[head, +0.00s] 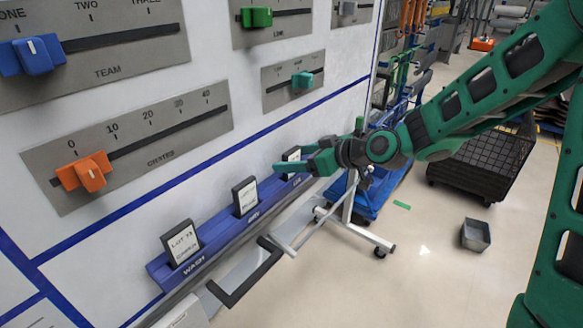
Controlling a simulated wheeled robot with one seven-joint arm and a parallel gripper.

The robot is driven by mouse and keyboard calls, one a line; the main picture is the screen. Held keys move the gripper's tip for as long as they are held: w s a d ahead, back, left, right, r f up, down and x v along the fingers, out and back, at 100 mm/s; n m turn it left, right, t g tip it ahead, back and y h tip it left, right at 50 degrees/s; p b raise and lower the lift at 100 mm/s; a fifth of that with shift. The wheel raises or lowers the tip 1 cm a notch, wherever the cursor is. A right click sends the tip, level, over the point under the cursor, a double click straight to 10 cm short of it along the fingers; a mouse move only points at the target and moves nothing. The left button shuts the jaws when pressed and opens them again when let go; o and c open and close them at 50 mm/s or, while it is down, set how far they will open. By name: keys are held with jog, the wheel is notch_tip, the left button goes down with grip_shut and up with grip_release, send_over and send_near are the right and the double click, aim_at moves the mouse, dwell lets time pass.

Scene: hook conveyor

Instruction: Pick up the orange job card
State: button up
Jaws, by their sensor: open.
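Three dark-framed cards with white faces stand on a blue rail on the board: a near one reading LOT 13 (181,244), a middle one (245,196) and a far one (291,155). I see no clearly orange colour on any of them. My green gripper (290,160) is at the far card, with its jaws open and pointing left toward the board. Its fingers partly hide that card. I cannot tell whether they touch it.
The blue rail (213,240) runs along the board's lower edge. An orange slider knob (85,172) sits on a grey scale plate above it. A black handle-like frame (247,277) juts out below the rail. A blue cart (372,196), a black mesh crate (487,160) and a grey bin (475,235) stand on the floor.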

jog(key=shift+x, duration=0.8)
jog(key=shift+c, duration=0.4)
jog(key=c, duration=1.1)
jog(key=shift+o, duration=0.2)
